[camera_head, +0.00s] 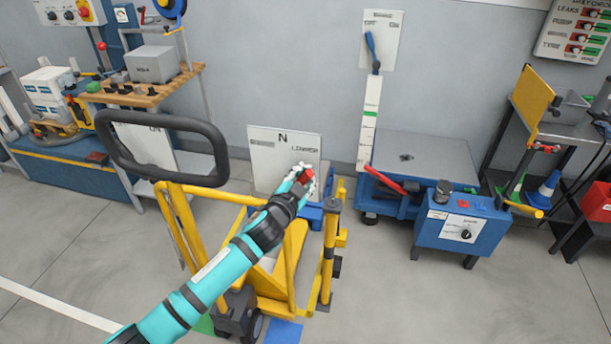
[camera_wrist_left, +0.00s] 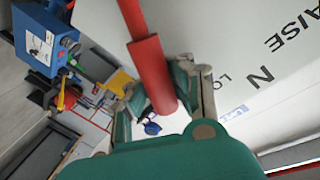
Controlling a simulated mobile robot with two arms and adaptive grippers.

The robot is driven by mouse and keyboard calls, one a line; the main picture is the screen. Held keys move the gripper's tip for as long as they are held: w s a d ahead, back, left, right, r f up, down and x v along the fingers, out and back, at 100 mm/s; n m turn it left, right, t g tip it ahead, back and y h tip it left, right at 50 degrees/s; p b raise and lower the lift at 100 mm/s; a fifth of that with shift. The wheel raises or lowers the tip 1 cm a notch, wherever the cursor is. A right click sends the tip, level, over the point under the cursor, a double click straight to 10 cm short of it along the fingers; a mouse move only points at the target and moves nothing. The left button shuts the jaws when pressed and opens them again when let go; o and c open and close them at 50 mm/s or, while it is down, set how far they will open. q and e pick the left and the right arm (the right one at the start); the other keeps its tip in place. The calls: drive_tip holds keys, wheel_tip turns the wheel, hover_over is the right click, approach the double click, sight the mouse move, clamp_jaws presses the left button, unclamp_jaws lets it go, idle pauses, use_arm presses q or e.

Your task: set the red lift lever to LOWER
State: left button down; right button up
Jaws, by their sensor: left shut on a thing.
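The white lever panel (camera_head: 270,160) stands behind the yellow cart in the head view, marked N at its top and LOWER at its right. It also shows in the left wrist view (camera_wrist_left: 225,45), with RAISE, N and a partly hidden LO label. The red lift lever's grip (camera_wrist_left: 151,72) lies between my left gripper's fingers (camera_wrist_left: 162,95). In the head view my left gripper (camera_head: 304,180) is shut on the red lever (camera_head: 306,175), in front of the panel below the LOWER word. The lever's pivot is hidden, so I cannot tell its exact setting. My right gripper is out of view.
A yellow cart (camera_head: 185,230) with a black handle loop stands around my left arm. A blue lift table (camera_head: 420,155) with a blue control box (camera_head: 455,225) is at the right. A wooden-topped bench (camera_head: 150,92) is at the left. The front right floor is clear.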

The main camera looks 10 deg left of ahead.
use_arm(q)
drive_tip(key=shift+s+f, duration=0.2)
drive_tip(key=shift+f, duration=0.3)
drive_tip(key=c, duration=1.7)
unclamp_jaws()
drive_tip(key=o, duration=0.5)
drive_tip(key=shift+s+a+r, duration=0.1)
drive_tip(key=shift+s+r, duration=0.1)
drive_tip(key=shift+r, duration=0.05)
drive_tip(key=shift+c, duration=0.2)
drive_tip(key=shift+o, duration=0.8)
drive_tip(key=shift+r, duration=0.1)
drive_tip(key=shift+w, duration=0.15)
drive_tip(key=v, duration=1.2)
